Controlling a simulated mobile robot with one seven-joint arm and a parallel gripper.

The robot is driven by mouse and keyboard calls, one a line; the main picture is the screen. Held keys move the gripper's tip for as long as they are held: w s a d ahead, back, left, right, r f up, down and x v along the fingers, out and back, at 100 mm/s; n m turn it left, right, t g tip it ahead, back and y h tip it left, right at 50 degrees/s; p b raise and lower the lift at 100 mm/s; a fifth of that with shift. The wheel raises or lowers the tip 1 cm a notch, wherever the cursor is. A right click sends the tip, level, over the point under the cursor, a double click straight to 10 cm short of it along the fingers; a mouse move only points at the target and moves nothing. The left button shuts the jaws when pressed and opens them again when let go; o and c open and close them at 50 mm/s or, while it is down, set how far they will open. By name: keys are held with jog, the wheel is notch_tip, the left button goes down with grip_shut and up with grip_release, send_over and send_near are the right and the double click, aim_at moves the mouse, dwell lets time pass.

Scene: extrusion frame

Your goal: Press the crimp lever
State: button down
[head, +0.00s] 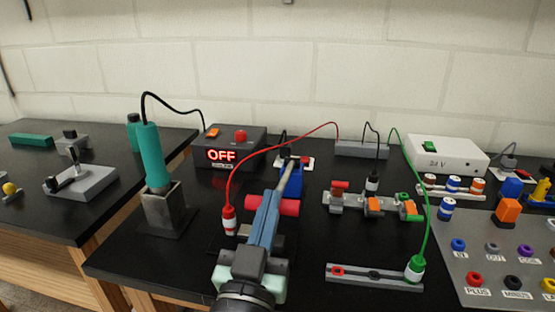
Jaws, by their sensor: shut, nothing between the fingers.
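The crimp lever has a red crossbar grip (287,208) lying level, with a grey-blue arm (291,178) rising behind it toward a blue body (298,187). My gripper (270,197) reaches up from the bottom centre. Its long blue-grey fingers are together with nothing between them. The fingers cross in front of the middle of the red grip and hide it there. I cannot tell whether they touch it. The lower part of the crimp tool is largely hidden behind my gripper.
A red-and-white plug (229,221) on a red cable stands close left of the fingers. A grey strip (374,278) with a green plug lies right. Bare black table separates them.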

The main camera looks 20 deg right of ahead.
jog(key=shift+t+h, duration=0.4)
jog(key=shift+t, duration=0.3)
jog(key=shift+s+a+f+b, duration=0.1)
jog(key=shift+f+b, duration=1)
jog(key=shift+b, duration=1)
jog(key=shift+s+a+f+b, duration=0.1)
jog(key=shift+f+b, duration=0.95)
jog(key=shift+b, duration=1.05)
jog(key=shift+d+f+b, duration=0.1)
jog(key=shift+f+b, duration=0.05)
jog(key=shift+b, duration=0.2)
notch_tip(320, 180, up, 5)
jog(key=p, duration=0.4)
jog(key=b+v, duration=0.3)
jog(key=v, duration=0.7)
jog(key=shift+s+b, duration=0.3)
